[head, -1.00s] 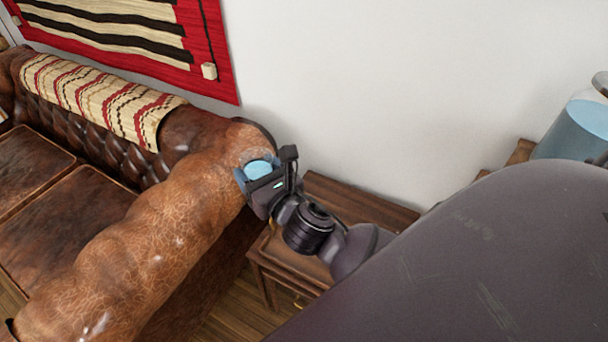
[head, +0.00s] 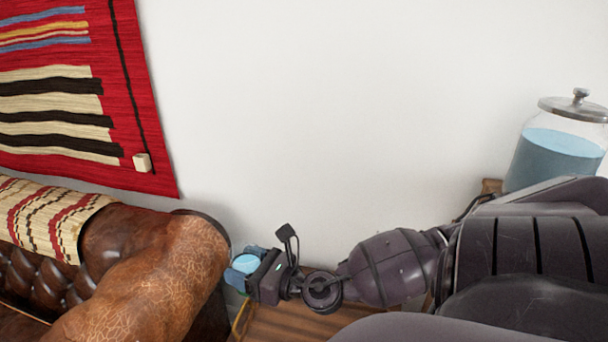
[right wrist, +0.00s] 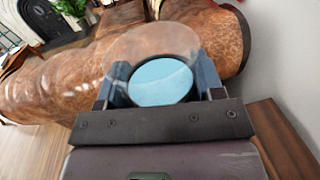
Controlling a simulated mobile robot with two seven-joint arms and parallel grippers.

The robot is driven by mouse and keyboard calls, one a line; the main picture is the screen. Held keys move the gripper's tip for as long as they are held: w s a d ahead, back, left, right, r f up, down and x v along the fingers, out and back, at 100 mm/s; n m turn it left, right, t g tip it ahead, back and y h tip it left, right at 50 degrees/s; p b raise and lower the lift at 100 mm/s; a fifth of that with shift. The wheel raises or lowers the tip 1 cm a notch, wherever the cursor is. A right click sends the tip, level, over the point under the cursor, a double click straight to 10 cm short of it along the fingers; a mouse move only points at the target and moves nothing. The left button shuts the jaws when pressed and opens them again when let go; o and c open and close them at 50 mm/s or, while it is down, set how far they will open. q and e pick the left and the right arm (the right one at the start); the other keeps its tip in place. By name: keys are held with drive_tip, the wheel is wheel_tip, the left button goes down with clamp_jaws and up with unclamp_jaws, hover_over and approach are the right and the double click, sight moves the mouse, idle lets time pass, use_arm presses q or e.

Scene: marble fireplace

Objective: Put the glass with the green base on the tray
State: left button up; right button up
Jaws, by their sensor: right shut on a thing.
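My right gripper (head: 245,268) is shut on a clear glass holding light blue liquid (head: 246,263), beside the end of the sofa arm. In the right wrist view the glass (right wrist: 160,82) sits between the two fingers (right wrist: 162,88), its clear rim leaning away from the gripper. The base of the glass is hidden, so I cannot tell its colour. I see no tray in these views. My left gripper is not in view.
A brown leather sofa (head: 150,280) stands at the lower left. A wooden side table (head: 285,322) is under my right arm. A large lidded glass jar of blue liquid (head: 557,155) stands at the right by the white wall. A striped red rug (head: 150,120) hangs on the wall.

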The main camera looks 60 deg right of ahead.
wheel_tip(320, 180, down, 7)
drive_tip(key=d+n+g+y+b, duration=0.2)
drive_tip(key=n+g+y+b, duration=0.1)
drive_tip(key=n+y+b, duration=0.3)
drive_tip(key=y+b, duration=0.3)
drive_tip(key=b, duration=0.5)
hover_over(262, 339)
drive_tip(key=s+a, duration=0.3)
wheel_tip(262, 339, down, 16)
drive_tip(key=r, duration=0.1)
drive_tip(key=shift+w+d+f+g, duration=0.1)
drive_tip(key=shift+w+f+g, duration=0.1)
drive_tip(key=shift+f, duration=0.3)
drive_tip(key=shift+w+d+f+g, duration=0.1)
drive_tip(key=shift+f+g, duration=0.1)
drive_tip(key=shift+f, duration=0.3)
wheel_tip(262, 339, down, 3)
drive_tip(key=shift+s+f+b, duration=0.1)
drive_tip(key=shift+f+b, duration=0.1)
drive_tip(key=shift+b, duration=0.8)
drive_tip(key=shift+f, duration=0.25)
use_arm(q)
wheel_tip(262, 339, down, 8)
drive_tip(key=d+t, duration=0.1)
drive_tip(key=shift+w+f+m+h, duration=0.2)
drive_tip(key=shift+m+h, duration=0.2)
